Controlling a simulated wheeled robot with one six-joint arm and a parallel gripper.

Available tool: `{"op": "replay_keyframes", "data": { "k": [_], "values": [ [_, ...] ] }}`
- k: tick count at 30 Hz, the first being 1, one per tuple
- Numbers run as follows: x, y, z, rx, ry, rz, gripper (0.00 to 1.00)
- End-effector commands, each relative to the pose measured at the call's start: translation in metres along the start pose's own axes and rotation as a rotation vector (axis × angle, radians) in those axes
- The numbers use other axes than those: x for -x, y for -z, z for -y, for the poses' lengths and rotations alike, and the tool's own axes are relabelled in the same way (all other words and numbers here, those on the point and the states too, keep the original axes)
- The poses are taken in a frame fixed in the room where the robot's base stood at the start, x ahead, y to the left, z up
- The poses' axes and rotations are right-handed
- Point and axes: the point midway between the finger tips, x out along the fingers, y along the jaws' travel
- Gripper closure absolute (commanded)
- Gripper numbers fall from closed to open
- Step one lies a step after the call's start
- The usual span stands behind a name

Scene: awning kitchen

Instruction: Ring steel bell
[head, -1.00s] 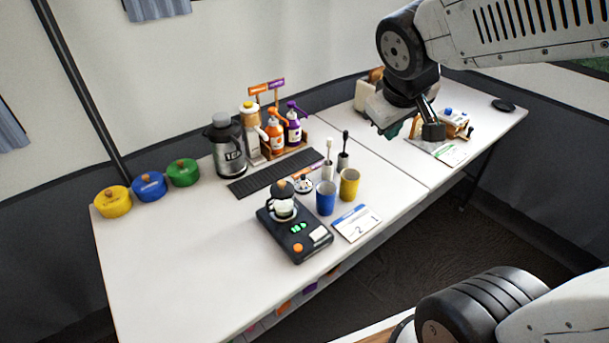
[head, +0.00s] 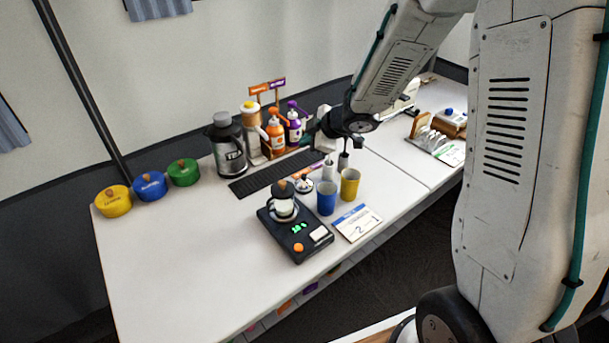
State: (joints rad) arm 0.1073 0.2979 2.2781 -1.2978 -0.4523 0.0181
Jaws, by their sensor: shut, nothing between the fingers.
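The steel bell (head: 304,185) is a small silver dome with a dark top knob. It stands on the white table between the black grill mat and the blue cup. My gripper (head: 330,145) is shut and empty, above the table up and to the right of the bell, over the two tall-handled tools. It is clear of the bell in the picture. My wrist partly hides the gripper, and its fingertips are hard to make out against the dark handles.
A blue cup (head: 326,198) and a yellow cup (head: 349,184) stand right of the bell. A black scale with a small pot (head: 284,207) stands in front. Orange (head: 274,134) and purple (head: 293,124) pump bottles stand behind. The table's left front is clear.

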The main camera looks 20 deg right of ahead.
Motion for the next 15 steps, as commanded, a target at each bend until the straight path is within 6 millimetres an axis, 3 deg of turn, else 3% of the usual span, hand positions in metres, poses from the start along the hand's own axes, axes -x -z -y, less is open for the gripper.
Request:
{"op": "replay_keyframes", "data": {
  "k": [8,15],
  "values": [
    [-0.006,-0.005,0.005,-0.003,0.002,0.002,1.00],
    [-0.028,-0.021,0.021,-0.004,0.004,0.002,1.00]
  ]
}}
